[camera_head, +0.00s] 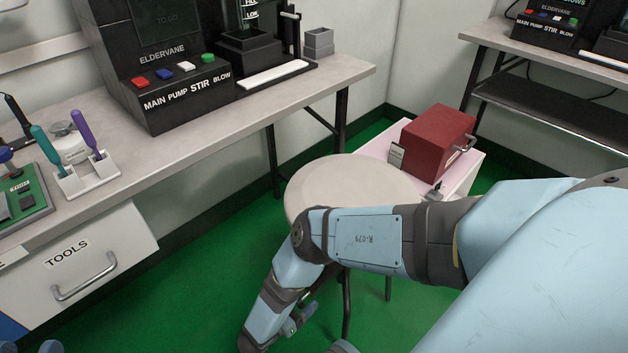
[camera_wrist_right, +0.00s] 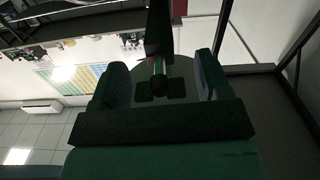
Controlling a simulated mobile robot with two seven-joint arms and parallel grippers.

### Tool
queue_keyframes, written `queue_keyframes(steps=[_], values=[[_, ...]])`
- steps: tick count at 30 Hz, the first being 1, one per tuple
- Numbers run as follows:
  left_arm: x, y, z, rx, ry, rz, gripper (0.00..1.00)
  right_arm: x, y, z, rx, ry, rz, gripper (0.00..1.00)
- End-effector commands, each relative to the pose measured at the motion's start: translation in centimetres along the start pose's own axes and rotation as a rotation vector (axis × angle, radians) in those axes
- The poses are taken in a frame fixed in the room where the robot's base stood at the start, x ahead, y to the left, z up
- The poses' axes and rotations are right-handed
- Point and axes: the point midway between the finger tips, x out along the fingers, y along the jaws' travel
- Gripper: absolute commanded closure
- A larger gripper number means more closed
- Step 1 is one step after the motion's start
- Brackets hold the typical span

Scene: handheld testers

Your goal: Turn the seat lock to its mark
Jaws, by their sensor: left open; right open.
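The stool has a pale round seat (camera_head: 345,180) and dark legs, and stands in the middle of the head view. My right arm crosses in front of it and bends down, hiding its front edge and much of its underside. In the right wrist view, my right gripper (camera_wrist_right: 160,85) is open, its two fingers apart. Between and beyond them is a dark lobed knob (camera_wrist_right: 159,84) on a short stem, which looks like the seat lock. I see no clear contact with it. The mark cannot be made out. My left gripper is not clearly in view.
The long bench (camera_head: 215,110) carries a black console (camera_head: 165,75) and a tool holder (camera_head: 88,180). A red box (camera_head: 437,140) stands on a low white unit (camera_head: 462,182) behind the stool. Green floor (camera_head: 190,285) is free between bench and stool.

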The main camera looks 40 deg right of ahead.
Motion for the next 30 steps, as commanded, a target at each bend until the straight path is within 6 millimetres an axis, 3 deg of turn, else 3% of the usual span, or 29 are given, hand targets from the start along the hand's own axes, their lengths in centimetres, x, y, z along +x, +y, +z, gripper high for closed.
queue_keyframes(steps=[11, 18, 30], values=[[-0.02, -0.05, -0.04, 0.006, 0.002, 0.001, 0.57, 0.22, -0.31, -0.02, 0.001, 0.0, -0.006, 0.3], [0.04, -0.05, -0.12, 0.002, 0.004, -0.002, 0.57, 0.22, -0.3, -0.02, 0.0, 0.0, -0.006, 0.79], [0.19, -0.01, -0.25, -0.012, 0.003, -0.005, 0.57, 0.26, -0.26, 0.01, 0.098, 0.0, -0.007, 0.79]])
